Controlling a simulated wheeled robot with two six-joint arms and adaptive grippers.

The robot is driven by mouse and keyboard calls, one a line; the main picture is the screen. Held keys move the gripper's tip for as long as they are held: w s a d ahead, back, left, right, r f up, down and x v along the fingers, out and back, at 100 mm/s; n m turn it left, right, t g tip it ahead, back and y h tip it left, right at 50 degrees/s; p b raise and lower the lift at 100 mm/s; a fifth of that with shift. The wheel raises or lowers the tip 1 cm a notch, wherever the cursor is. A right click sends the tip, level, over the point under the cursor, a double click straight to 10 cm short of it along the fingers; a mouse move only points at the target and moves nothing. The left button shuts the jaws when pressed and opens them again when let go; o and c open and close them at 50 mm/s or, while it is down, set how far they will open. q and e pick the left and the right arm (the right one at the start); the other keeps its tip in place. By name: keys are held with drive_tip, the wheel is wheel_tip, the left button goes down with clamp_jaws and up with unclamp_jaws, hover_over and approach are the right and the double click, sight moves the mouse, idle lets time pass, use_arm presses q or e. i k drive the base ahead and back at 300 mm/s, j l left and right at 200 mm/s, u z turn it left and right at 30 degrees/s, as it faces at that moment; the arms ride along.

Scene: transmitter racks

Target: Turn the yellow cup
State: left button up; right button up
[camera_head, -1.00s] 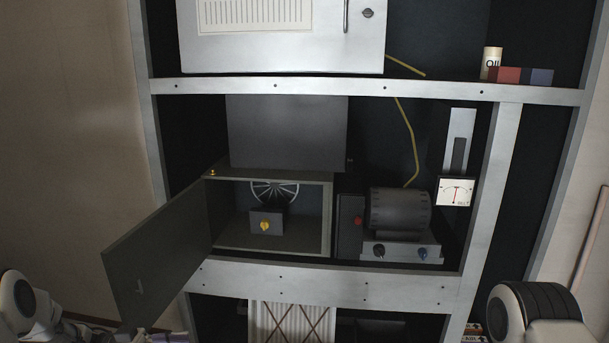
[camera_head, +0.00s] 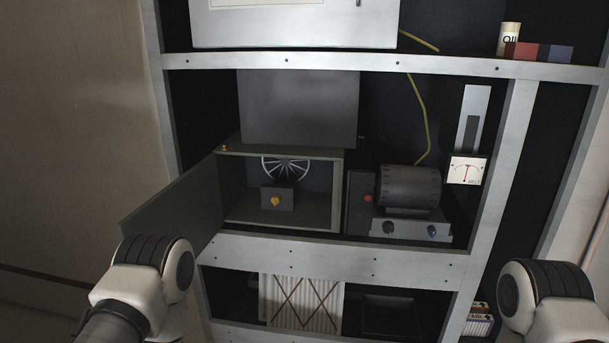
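A small yellow knob-like piece (camera_head: 275,201), the only thing fitting the yellow cup, sits on the front of a dark grey block (camera_head: 290,198). The block is inside an open grey box (camera_head: 335,211) on the middle rack level. A white spoked wheel (camera_head: 285,168) stands behind it. The box's door (camera_head: 172,212) is swung open to the left. My arms show at the lower left and lower right, apart from the box. Neither gripper is visible.
Right of the box are a dark motor (camera_head: 409,190) with knobs and a white meter (camera_head: 467,170). A metal rail (camera_head: 330,259) runs below the box. The open door and rack posts border the left side. An oil can (camera_head: 508,38) stands upper right.

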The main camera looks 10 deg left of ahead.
sight(276, 198)
drive_tip(key=i+j+u, duration=0.2)
drive_tip(key=u, duration=0.15)
drive_tip(key=i+j+u, duration=0.25)
drive_tip(key=u, duration=0.15)
drive_tip(key=i+j+u, duration=0.35)
drive_tip(key=i+j+z, duration=0.15)
drive_tip(key=i, duration=0.3)
drive_tip(key=i+j+z, duration=0.15)
drive_tip(key=i+j, duration=0.2)
drive_tip(key=i+j+z, duration=0.2)
drive_tip(key=z, duration=0.25)
drive_tip(key=i+j+z, duration=0.3)
drive_tip(key=z, duration=0.15)
drive_tip(key=i+j+z, duration=0.15)
drive_tip(key=j+z, duration=0.3)
